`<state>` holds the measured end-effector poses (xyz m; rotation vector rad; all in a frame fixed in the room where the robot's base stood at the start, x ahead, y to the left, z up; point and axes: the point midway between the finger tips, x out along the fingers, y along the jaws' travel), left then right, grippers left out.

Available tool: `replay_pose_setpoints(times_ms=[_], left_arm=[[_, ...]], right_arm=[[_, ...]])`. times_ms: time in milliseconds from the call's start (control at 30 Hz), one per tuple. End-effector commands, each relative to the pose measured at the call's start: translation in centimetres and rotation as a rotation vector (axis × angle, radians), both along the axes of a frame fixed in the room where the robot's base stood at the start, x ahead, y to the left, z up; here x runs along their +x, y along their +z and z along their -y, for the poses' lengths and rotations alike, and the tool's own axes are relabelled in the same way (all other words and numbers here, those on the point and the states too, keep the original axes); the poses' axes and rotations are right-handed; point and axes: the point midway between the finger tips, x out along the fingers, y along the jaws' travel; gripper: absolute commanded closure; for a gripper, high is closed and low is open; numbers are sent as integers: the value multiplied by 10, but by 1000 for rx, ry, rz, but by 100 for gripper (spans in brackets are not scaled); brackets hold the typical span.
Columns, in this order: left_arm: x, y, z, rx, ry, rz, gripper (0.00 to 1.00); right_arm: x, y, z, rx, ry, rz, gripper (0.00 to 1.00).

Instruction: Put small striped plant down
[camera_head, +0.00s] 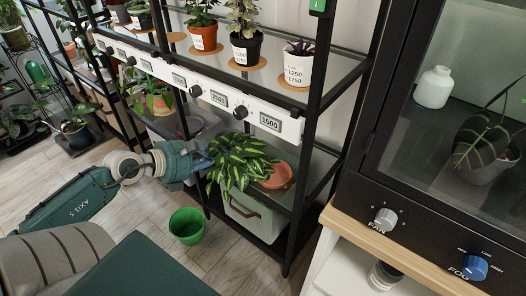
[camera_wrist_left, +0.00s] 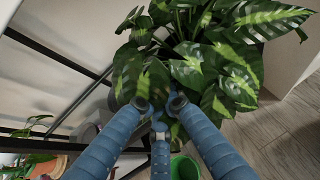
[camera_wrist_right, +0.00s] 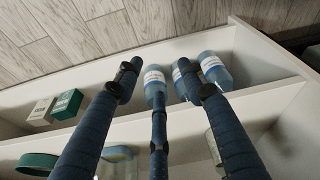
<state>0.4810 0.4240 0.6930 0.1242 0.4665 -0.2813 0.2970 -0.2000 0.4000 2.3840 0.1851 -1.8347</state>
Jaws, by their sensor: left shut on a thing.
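The striped plant (camera_head: 240,163), with green and pale yellow leaves, is at the lower right of the shelf rack in the head view. Its leaves also fill the upper part of the left wrist view (camera_wrist_left: 195,65). My left gripper (camera_head: 205,160) is shut on it from the left; the fingers (camera_wrist_left: 159,106) end under the leaves. The leaves hide its pot and the exact grip.
A green bucket (camera_head: 187,227) stands on the floor in front of the rack. A lidded bin (camera_head: 255,215) sits under the lower shelf. The rack's black post (camera_head: 304,170) is right of the plant. Bottles (camera_wrist_right: 214,70) and small boxes (camera_wrist_right: 67,104) stand in a white shelf below my right gripper.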

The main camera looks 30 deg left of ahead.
Motion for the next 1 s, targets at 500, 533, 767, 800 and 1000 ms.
replay_pose_setpoints(times_ms=[500,533,767,800,1000], left_arm=[[105,-20,28,-5,4,-3,100],[107,-26,29,-4,4,-2,100],[115,-49,31,-3,2,1,100],[115,-51,32,-2,2,0,100],[128,-49,35,23,-2,-65,100]], right_arm=[[-2,56,2,1,-4,35,60],[-3,62,2,1,-5,39,60],[-10,91,4,1,-7,49,60],[-11,94,4,1,-7,51,60],[-10,90,4,0,-7,43,60]])
